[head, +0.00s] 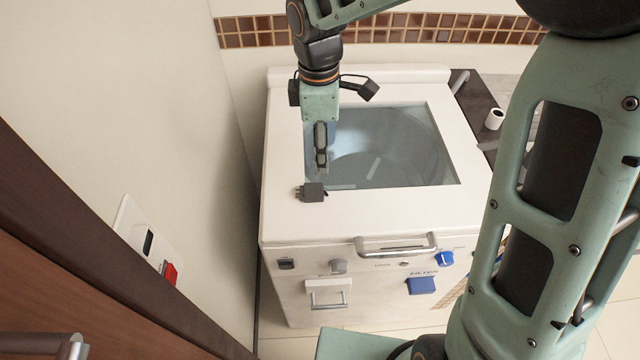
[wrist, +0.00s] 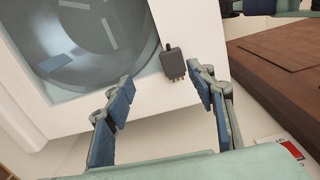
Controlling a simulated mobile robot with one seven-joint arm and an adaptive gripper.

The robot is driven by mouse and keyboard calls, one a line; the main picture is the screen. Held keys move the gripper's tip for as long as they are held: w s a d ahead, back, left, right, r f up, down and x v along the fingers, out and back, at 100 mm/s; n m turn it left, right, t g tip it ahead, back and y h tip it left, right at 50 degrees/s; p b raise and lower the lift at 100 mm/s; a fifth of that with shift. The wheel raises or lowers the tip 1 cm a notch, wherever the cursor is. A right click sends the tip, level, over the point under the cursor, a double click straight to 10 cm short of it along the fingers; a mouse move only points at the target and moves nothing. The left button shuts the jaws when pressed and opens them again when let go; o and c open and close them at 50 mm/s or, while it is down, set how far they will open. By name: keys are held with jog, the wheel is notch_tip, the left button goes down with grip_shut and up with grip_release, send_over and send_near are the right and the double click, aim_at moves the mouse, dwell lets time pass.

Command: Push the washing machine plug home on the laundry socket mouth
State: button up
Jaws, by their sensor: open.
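The dark grey plug (head: 311,192) lies on the white top of the washing machine (head: 390,215), near its left front corner, beside the glass lid. In the wrist view the plug (wrist: 173,62) shows its metal pins. My gripper (head: 321,160) is over the left edge of the glass, just behind the plug in the head view. In the wrist view my gripper (wrist: 160,88) is open and empty, with the plug beyond and between its fingertips, apart from them. The socket plate (head: 148,240) is on the left wall, with a dark slot and a red switch (head: 169,273).
A brown door or panel with a metal handle (head: 45,345) stands at the lower left, close to the socket plate. The machine's front carries a handle (head: 396,246), a blue knob and a blue filter flap. A small white roll (head: 494,119) is at the right.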

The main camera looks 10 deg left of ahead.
aim_at(312, 189)
jog(key=shift+n, duration=0.4)
jog(key=f, duration=0.1)
jog(key=s+a+f, duration=0.1)
jog(key=f, duration=0.2)
jog(key=shift+s+a+f, duration=0.15)
jog(key=shift+s+a, duration=0.1)
jog(key=shift+s, duration=0.05)
jog(key=shift+s+a+f+p, duration=0.1)
jog(key=shift+f+p, duration=0.1)
jog(key=shift+f, duration=1.35)
jog(key=shift+s+f+p, duration=0.1)
jog(key=shift+f+p, duration=0.05)
jog(key=shift+f, duration=1.35)
jog(key=shift+c, duration=0.5)
jog(key=c, duration=1.1)
jog(key=shift+r, duration=0.1)
jog(key=shift+c, duration=0.2)
